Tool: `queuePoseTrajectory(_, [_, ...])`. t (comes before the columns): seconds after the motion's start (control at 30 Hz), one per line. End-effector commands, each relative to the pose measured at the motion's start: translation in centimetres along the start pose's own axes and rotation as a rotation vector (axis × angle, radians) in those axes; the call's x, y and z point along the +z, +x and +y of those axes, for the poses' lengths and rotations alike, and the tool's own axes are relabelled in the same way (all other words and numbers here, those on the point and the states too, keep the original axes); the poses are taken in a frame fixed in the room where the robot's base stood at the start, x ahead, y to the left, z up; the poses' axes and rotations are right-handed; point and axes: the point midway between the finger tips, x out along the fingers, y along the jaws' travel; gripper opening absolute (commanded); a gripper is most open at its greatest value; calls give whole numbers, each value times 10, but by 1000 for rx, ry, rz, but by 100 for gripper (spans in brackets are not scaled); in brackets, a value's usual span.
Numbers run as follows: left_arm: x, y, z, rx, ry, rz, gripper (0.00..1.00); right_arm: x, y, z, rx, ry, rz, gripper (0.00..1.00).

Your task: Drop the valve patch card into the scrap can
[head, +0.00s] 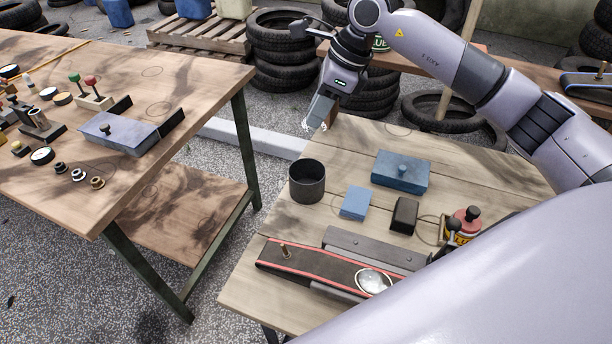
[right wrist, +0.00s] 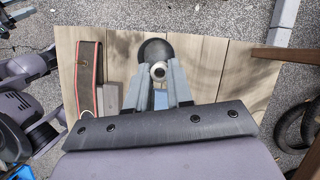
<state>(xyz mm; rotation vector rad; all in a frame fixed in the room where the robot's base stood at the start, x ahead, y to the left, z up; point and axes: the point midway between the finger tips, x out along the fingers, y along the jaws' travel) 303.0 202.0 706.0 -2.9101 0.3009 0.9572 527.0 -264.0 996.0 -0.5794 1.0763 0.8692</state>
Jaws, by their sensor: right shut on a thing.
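The scrap can (head: 307,184) is a dark, open-topped round can standing upright at the left side of the pale wooden table. Its dark round shape shows beyond my fingertips in the right wrist view (right wrist: 153,43). My right gripper (head: 317,119) is above the table, higher in the picture than the can and apart from it. In the right wrist view its fingers (right wrist: 159,84) are shut on a small pale thing with a round grey centre (right wrist: 158,71), which looks like the valve patch card. In the head view the held thing is barely visible. My left gripper is not in view.
On the table (head: 268,215) are a flat blue block (head: 355,202), a larger blue box (head: 401,172), a black block (head: 404,215), a red-topped container (head: 467,219) and a red-edged belt (head: 315,268). A cluttered second table (head: 190,75) stands left, across a gap.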

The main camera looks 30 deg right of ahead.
Motion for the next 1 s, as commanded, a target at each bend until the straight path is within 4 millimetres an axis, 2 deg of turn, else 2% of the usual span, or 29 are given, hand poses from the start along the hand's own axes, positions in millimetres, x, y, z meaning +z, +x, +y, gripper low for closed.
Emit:
queuePoseTrajectory(0.5, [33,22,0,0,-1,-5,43,-20,50,0,1,0,0,0])
queuePoseTrajectory(0.87, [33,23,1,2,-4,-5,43,-22,54,0,0,0,0,0])
queuePoseTrajectory(0.9, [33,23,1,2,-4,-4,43,-22,54,0,0,0,0,27])
queuePoseTrajectory(0.97, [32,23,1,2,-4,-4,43,-22,54,0,0,0,0,47])
queuePoseTrajectory(1.0, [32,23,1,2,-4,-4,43,-22,54,0,0,0,0,51])
